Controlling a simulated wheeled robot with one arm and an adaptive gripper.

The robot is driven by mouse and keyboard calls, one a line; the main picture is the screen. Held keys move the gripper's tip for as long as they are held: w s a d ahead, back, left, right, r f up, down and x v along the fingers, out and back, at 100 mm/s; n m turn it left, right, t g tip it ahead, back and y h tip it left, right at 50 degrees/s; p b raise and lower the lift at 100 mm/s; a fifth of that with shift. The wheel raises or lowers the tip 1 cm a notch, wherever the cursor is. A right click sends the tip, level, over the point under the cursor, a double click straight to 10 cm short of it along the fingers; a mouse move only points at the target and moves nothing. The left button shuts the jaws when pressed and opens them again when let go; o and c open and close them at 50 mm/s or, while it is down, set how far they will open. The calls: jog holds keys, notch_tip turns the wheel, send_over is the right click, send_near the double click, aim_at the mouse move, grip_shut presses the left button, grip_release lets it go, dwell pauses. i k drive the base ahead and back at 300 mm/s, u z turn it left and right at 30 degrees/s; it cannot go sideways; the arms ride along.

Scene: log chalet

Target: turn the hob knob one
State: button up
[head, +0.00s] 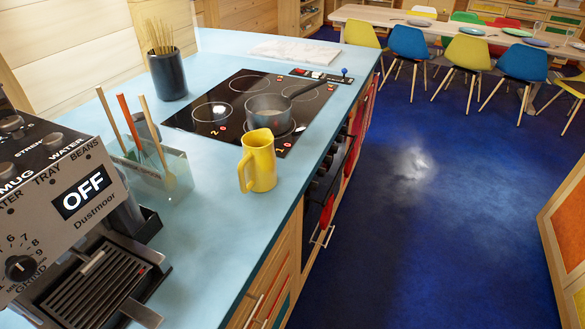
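The black hob (232,92) is set into the light blue counter, with several round cooking zones. A yellow "1" mark (283,149) lies at its near right corner and a "2" mark (214,133) at its near left. A grey saucepan (268,112) stands on the hob, its handle pointing to the far right. Dark knobs (327,163) show in a row on the cabinet front below the counter edge, seen steeply from above. I cannot tell which one is knob one, nor how any is turned. My gripper is not in view.
A yellow jug (262,162) stands on the counter close to the hob's near edge. A glass utensil holder (160,175) and a coffee machine (75,200) reading "OFF" stand nearer left. The blue floor (410,220) right of the counter is clear; chairs (468,55) stand beyond.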

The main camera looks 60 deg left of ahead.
aim_at(313, 185)
jog(key=i, duration=3.05)
jog(key=u, duration=3.6)
